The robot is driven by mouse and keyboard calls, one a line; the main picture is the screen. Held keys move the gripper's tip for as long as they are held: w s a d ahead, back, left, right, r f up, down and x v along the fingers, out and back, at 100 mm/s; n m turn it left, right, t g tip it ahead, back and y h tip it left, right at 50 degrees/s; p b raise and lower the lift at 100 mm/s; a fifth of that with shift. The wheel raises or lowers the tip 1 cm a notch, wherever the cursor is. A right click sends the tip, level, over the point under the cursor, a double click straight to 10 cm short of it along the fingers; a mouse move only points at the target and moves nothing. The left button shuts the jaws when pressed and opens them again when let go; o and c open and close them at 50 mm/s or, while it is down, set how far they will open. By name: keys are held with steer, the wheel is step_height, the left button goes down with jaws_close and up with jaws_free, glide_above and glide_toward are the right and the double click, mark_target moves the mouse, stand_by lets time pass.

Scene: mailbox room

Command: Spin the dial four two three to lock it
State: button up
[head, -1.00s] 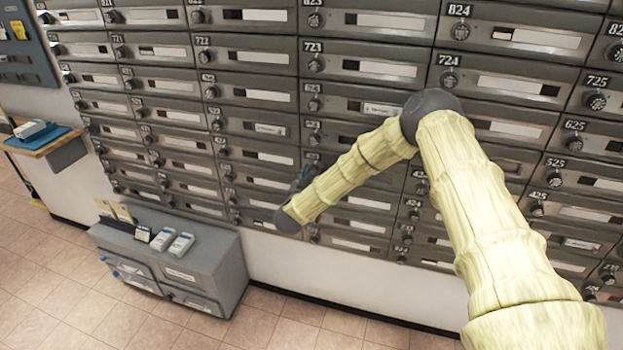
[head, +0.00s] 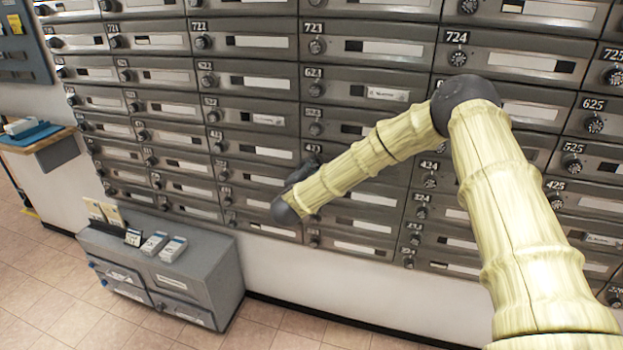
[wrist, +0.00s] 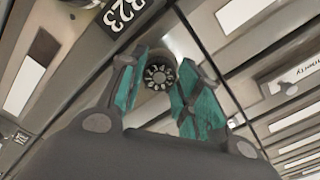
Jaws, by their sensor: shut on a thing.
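In the wrist view the round dark dial (wrist: 159,75) with light marks around its face sits between the teal finger pads of my gripper (wrist: 163,66). The fingers are closed around its sides. The number plate (wrist: 127,10) beside it shows a number ending in 23; its first digit is cut off. In the head view my gripper (head: 303,172) is against the mailbox wall in the column of 23 numbers, below 623. There my wrist and the gripper hide the dial.
Other mailbox doors with protruding dials, such as the 724 dial (head: 456,59), surround the spot. A grey cabinet (head: 205,262) with small boxes on top stands at the lower left. A wooden shelf (head: 36,139) is on the left wall. The tiled floor in front is clear.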

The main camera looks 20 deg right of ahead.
steer(key=shift+f+m+b, duration=0.1)
steer(key=shift+m+b, duration=1.05)
steer(key=shift+m, duration=0.05)
steer(key=o, duration=1)
steer(key=shift+o, duration=0.2)
steer(key=shift+s, duration=0.1)
steer(key=v, duration=1.1)
steer(key=shift+s+a, duration=0.25)
